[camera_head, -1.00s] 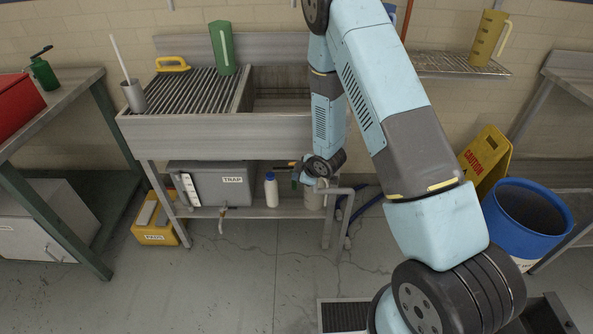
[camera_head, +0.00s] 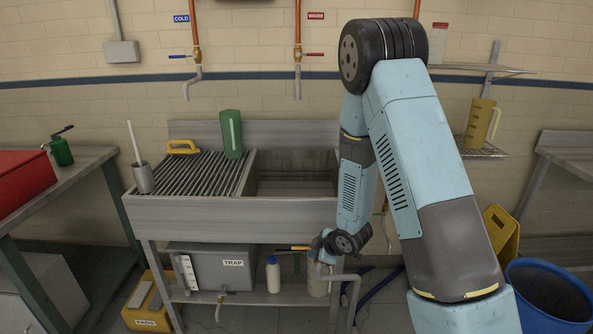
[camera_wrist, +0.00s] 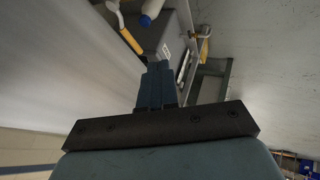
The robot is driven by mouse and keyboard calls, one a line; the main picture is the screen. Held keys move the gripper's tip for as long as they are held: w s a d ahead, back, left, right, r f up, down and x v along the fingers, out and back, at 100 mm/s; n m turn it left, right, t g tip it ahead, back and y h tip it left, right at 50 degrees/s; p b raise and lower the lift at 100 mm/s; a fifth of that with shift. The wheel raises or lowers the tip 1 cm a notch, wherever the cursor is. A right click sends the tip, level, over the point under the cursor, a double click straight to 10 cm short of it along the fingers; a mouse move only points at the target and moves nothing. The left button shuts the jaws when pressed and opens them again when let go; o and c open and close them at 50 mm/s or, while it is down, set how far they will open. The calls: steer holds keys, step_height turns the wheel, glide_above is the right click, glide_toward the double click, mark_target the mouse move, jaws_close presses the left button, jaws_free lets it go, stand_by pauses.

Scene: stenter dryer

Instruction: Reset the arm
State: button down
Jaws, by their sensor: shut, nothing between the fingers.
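My blue arm rises on the right of the head view, bends at a dark joint at the top, and reaches down in front of the sink. My gripper (camera_head: 319,246) is at its lower end, by the sink's right front, just above the undershelf. In the wrist view my gripper's blue fingers (camera_wrist: 155,86) are together with nothing between them. A grey TRAP box (camera_wrist: 174,40) shows beyond the fingertips, partly hidden.
The steel sink (camera_head: 225,205) stands beside my gripper. A white bottle with a blue cap (camera_head: 273,275) and the TRAP box (camera_head: 212,270) are on the undershelf. A blue bin (camera_head: 548,300) and yellow caution sign (camera_head: 502,232) are at right. A wall shelf (camera_head: 483,150) holds a yellow jug (camera_head: 481,122).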

steer(key=s+d+r+m+h, duration=0.1)
steer(key=d+r+m+h, duration=0.2)
steer(key=r, duration=0.6)
steer(key=s+d+r+m+t, duration=0.1)
steer(key=s+d+r+m, duration=0.15)
steer(key=d+r, duration=0.4)
steer(key=s+d+r+m+h, duration=0.1)
steer(key=d+r+m+h, duration=0.15)
steer(key=r, duration=0.85)
steer(key=s+d+r+m, duration=0.1)
steer(key=s+r, duration=0.3)
steer(key=s, duration=0.4)
steer(key=s+d+r+m+g, duration=0.1)
steer(key=s+r+m, duration=0.3)
steer(key=s, duration=0.3)
steer(key=s+d+r+m, duration=0.1)
steer(key=s+r+m, duration=0.2)
steer(key=s+r, duration=0.2)
steer(key=s, duration=0.3)
steer(key=shift+s+d+r, duration=0.25)
steer(key=shift+s+r, duration=0.05)
steer(key=shift+r, duration=0.05)
